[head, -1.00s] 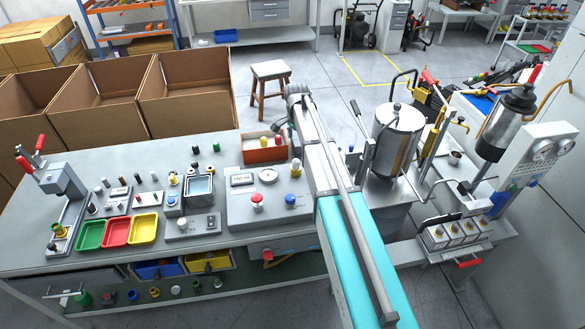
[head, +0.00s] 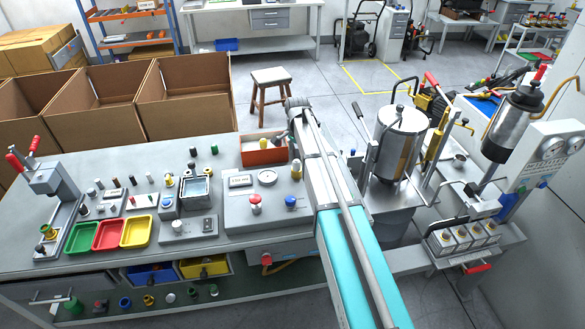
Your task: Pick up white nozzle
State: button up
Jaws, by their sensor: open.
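My arm (head: 335,210) reaches from the bottom edge up over the grey workbench (head: 240,222), and its far joint (head: 297,103) is beside the red open box (head: 262,157). My gripper cannot be made out; the arm seems to hide it. The white nozzle cannot be picked out for certain. Small upright pieces stand on the bench left of the arm, among them a pale one (head: 99,184). Another pale piece (head: 169,297) stands on the lower shelf. I see no piece being held.
Green (head: 83,238), red (head: 110,235) and yellow (head: 137,231) trays lie at the bench's left. A control box (head: 265,205) stands left of the arm, a steel tank (head: 397,140) right of it. Cardboard boxes (head: 100,120) and a stool (head: 271,90) are behind the bench.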

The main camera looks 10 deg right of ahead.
aim_at(297, 160)
dwell(0.3)
jog(key=f+b, duration=0.3)
jog(key=shift+s+f, duration=0.25)
jog(key=shift+s, duration=0.1)
jog(key=shift+f+b, duration=0.85)
jog(key=shift+b, duration=0.25)
jog(key=shift+c, duration=0.2)
grip_shut()
jog(key=shift+r, duration=0.1)
notch_tip(297, 160, up, 3)
jog(key=p, duration=0.2)
jog(key=shift+f+p, duration=0.2)
jog(key=shift+p, duration=0.2)
jog(key=s+d+r+p, duration=0.1)
jog(key=s+r+p, duration=0.9)
jog(key=s, duration=0.4)
jog(key=shift+d+r, duration=0.15)
jog(key=shift+d, duration=0.15)
